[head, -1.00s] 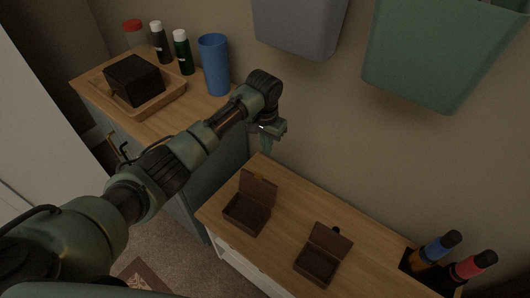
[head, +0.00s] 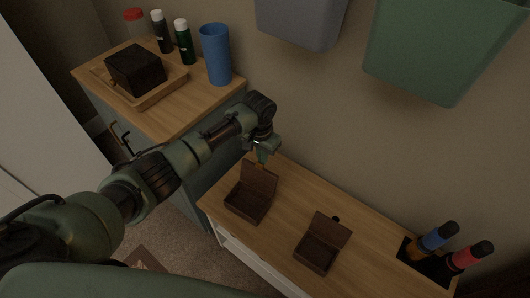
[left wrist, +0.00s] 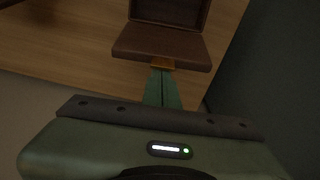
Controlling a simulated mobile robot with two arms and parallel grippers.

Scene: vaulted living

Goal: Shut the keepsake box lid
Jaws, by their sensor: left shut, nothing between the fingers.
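The nearer-left keepsake box (head: 245,204) is dark brown and stands open on the wooden cabinet top. Its lid (head: 259,180) is raised, with an orange-brass tab at its upper edge. My left gripper (head: 261,160) is shut and empty at that upper edge, on the wall side of the lid. In the left wrist view the closed fingertips (left wrist: 162,74) are right at the tab (left wrist: 162,63) of the lid (left wrist: 160,45); whether they touch is unclear. The open box (left wrist: 172,10) lies beyond, cut by the frame. My right gripper is not in view.
A second small brown box (head: 316,252) stands open to the right on the same cabinet top (head: 290,205). Bottles (head: 437,238) in a dark holder stand at the right end. A side cabinet holds a tray (head: 150,95) and blue cup (head: 216,55). Bins (head: 430,60) hang above.

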